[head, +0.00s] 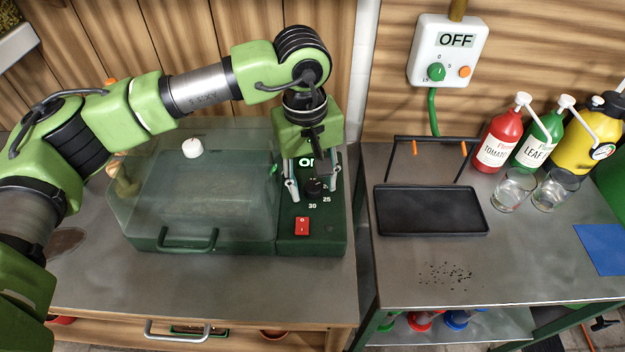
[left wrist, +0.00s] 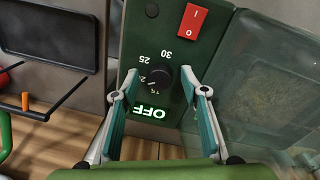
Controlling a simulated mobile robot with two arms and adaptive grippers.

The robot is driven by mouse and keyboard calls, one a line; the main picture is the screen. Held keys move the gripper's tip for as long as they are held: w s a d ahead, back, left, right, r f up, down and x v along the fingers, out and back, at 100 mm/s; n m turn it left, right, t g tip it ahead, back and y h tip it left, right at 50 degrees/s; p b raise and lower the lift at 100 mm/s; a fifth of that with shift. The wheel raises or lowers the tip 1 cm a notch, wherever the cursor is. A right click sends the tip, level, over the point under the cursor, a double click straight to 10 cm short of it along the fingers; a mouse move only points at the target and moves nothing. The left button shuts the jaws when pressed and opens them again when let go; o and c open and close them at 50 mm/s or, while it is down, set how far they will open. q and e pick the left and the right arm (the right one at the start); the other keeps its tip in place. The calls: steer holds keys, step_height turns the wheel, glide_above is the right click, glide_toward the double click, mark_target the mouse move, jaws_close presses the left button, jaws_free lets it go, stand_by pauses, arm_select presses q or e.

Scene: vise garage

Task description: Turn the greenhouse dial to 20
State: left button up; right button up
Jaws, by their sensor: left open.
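The greenhouse (head: 190,190) is a clear-lidded box with a dark green control panel (head: 335,235) at its right end. The black dial (head: 314,187) is on this panel; the left wrist view shows the dial (left wrist: 161,78) with numbers around it, 25 and 30 being clear. Its exact setting is too small to tell. A lit display (left wrist: 150,112) beside it reads OFF. My left gripper (head: 312,192) points down over the panel, open, with its fingers (left wrist: 161,95) on either side of the dial. I cannot tell whether they touch it. My right gripper is not in view.
A red rocker switch (head: 302,226) sits on the panel near the dial. A wall box (head: 448,52) reading OFF hangs above the right table. The left table's front is clear.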

mark_target(309, 188)
arm_select(q)
step_height(309, 188, up, 12)
steer(key=shift+s+a, duration=0.15)
steer(key=shift+a, duration=0.15)
stand_by(0.4)
